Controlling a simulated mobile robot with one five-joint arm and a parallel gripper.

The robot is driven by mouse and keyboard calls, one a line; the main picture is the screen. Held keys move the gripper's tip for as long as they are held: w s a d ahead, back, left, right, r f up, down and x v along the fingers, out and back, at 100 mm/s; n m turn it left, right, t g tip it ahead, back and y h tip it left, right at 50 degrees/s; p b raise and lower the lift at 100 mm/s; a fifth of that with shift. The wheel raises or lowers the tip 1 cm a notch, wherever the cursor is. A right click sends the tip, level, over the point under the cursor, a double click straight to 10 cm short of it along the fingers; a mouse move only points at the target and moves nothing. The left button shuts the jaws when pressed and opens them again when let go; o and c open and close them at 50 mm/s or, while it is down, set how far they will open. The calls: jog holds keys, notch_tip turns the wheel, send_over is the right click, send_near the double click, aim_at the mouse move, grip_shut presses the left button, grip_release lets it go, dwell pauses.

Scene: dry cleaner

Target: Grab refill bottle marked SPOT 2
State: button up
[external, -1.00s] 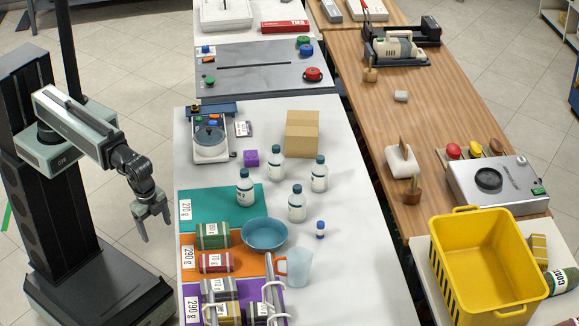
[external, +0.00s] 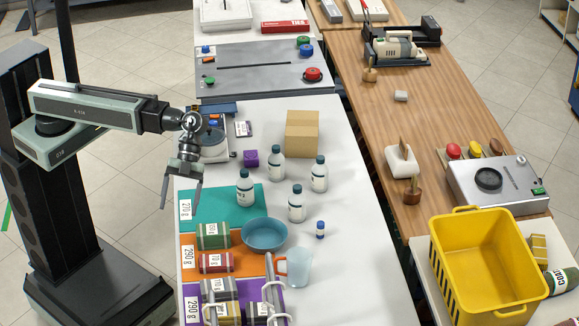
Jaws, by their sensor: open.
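Several white refill bottles with dark teal caps stand upright on the white table. One bottle (external: 245,189) stands on the teal mat (external: 225,206). Another bottle (external: 276,165) is behind it, one bottle (external: 319,175) is farther right, and one bottle (external: 297,204) is nearer the front. Their labels are too small to read, so I cannot tell which is SPOT 2. My gripper (external: 180,205) is open and empty, fingers pointing down, at the table's left edge near the teal mat. It is left of the bottle on the mat and apart from it.
The table's right side is clear.

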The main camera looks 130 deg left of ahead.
jog(key=a+f+t+b, duration=0.2)
jog(key=a+b, duration=0.1)
jog(key=a, duration=0.5)
jog(key=a+f+t+b, duration=0.2)
jog(key=a+b, duration=0.1)
jog(key=a, duration=0.4)
jog(key=s+a+f+n+t+y+b, duration=0.1)
jog(key=s+a+n+t+b, duration=0.2)
jog(key=a, duration=0.7)
jog(key=s+a+f+n+t+b, duration=0.1)
jog(key=s+a+f+b, duration=0.3)
jog(key=a, duration=0.7)
jog(key=b, duration=0.7)
send_near(245, 189)
jog(key=f, duration=0.3)
jog(key=shift+a+f, duration=0.4)
jog(key=shift+w+d+f+b, duration=0.1)
jog(key=shift+f+b, duration=0.25)
jog(key=shift+b, duration=0.05)
jog(key=shift+w+d+r, duration=0.2)
jog(key=shift+w+d, duration=0.05)
jog(key=shift+w, duration=0.2)
jog(key=b+x, duration=0.2)
jog(key=x, duration=0.4)
jog(key=shift+w+f, duration=0.1)
grip_shut()
